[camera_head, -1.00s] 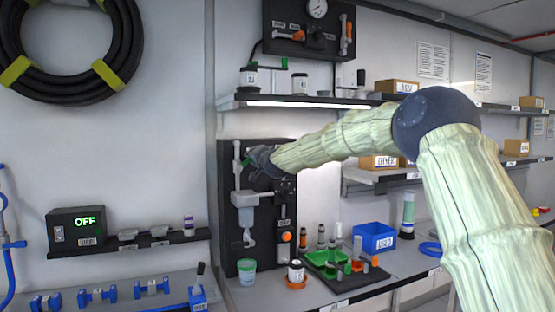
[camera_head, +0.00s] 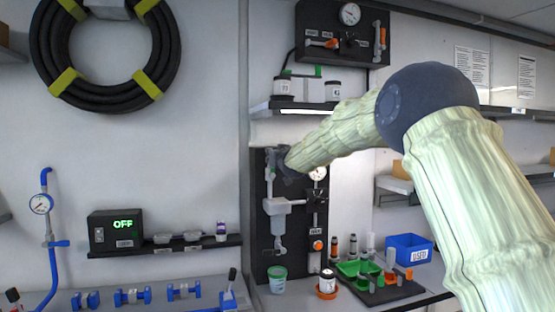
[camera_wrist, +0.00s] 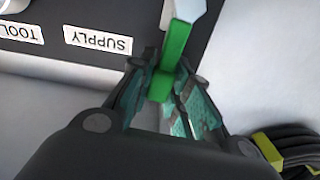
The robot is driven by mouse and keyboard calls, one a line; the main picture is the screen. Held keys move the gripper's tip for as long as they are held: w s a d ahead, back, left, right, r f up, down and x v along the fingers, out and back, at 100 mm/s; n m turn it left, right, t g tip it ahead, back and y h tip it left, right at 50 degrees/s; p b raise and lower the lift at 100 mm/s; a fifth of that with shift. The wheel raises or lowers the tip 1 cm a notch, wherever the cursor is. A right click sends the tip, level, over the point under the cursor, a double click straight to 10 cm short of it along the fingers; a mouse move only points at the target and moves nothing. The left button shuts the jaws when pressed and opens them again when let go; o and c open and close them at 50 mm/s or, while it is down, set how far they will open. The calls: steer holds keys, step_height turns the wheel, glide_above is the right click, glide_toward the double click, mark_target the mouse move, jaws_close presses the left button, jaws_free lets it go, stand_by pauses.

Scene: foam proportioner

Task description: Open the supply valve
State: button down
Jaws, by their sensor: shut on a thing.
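The supply valve's green handle (camera_wrist: 174,55) shows in the wrist view, running from a pale valve body (camera_wrist: 192,8) down between my fingers. An upside-down SUPPLY label (camera_wrist: 97,40) is on the dark panel beside it. My gripper (camera_wrist: 163,92) is shut on the green handle, with a finger on each side. In the head view my gripper (camera_head: 284,164) is at the top of the black panel (camera_head: 261,235), by the pale pipework (camera_head: 277,206). There my gripper hides most of the handle.
A box (camera_head: 115,231) left of the panel reads OFF. A shelf with jars (camera_head: 333,92) is above the panel. A cup (camera_head: 277,279), a bottle (camera_head: 327,281) and a green tray (camera_head: 358,268) stand on the bench below. A coiled hose (camera_head: 165,48) hangs at upper left.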

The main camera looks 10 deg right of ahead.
steer(key=shift+a+f+n, duration=0.3)
steer(key=shift+n, duration=0.2)
steer(key=c, duration=1.3)
jaws_free()
steer(key=shift+r, duration=0.15)
steer(key=shift+s+r, duration=0.1)
steer(key=shift+s, duration=0.05)
steer(key=s, duration=0.8)
steer(key=s+d, duration=0.1)
steer(key=s, duration=0.2)
steer(key=shift+s, duration=0.4)
